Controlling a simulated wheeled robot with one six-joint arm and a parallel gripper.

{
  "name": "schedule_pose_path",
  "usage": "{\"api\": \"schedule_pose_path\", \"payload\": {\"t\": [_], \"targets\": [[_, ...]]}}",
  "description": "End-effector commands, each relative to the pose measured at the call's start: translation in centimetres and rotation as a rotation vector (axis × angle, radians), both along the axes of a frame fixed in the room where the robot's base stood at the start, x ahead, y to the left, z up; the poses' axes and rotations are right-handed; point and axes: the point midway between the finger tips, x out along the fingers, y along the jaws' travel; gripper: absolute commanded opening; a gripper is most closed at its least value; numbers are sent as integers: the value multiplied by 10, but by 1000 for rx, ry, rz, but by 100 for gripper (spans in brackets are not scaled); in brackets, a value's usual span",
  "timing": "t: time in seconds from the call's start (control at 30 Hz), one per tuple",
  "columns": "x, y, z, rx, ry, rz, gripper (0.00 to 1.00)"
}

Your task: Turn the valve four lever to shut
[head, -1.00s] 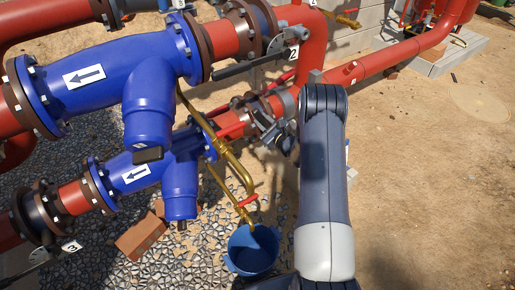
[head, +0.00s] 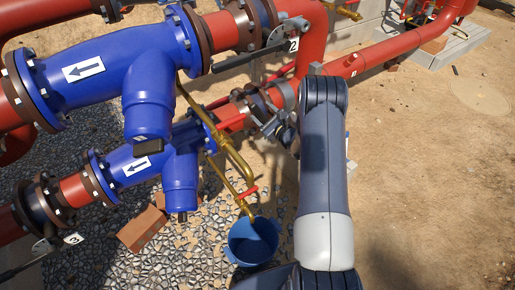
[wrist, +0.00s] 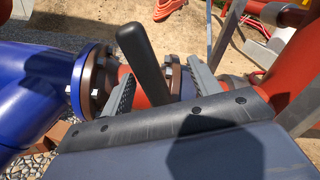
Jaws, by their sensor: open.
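A dark lever handle (wrist: 142,62) stands up between the two fingers of my gripper (wrist: 160,88) in the wrist view. The gripper is open, with one finger on each side of the handle. I cannot tell whether either finger touches it. The brown flanges (wrist: 97,82) of the valve and a red pipe lie behind. In the head view my gripper (head: 276,124) is at the valve on the lower red pipe, right of the smaller blue strainer (head: 180,180). My arm and gripper hide much of that valve, and no number four tag is readable.
The upper pipe carries a large blue strainer (head: 100,75) and a grey lever (head: 245,60) by tag 2. Tag 3 (head: 73,239) is at lower left. A brass pipe (head: 236,165) with a red handle hangs over a blue bucket (head: 252,241). Open sandy ground lies right.

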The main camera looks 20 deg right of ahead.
Motion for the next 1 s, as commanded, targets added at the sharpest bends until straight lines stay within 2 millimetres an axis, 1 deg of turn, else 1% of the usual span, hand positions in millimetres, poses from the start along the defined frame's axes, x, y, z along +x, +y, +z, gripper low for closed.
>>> {"api": "schedule_pose_path", "payload": {"t": [0.03, 0.13, 0.17, 0.43, 0.9, 1.0], "targets": [[0, 0, 0, 0, 0, 0, 63], [0, 0, 0, 0, 0, 1, 71], [0, 0, 0, 0, 0, 1, 73], [-3, -1, 0, 0, 1, 0, 73], [-55, -18, 0, 0, 3, -1, 73], [-63, -21, 0, 0, 2, -1, 73]]}}
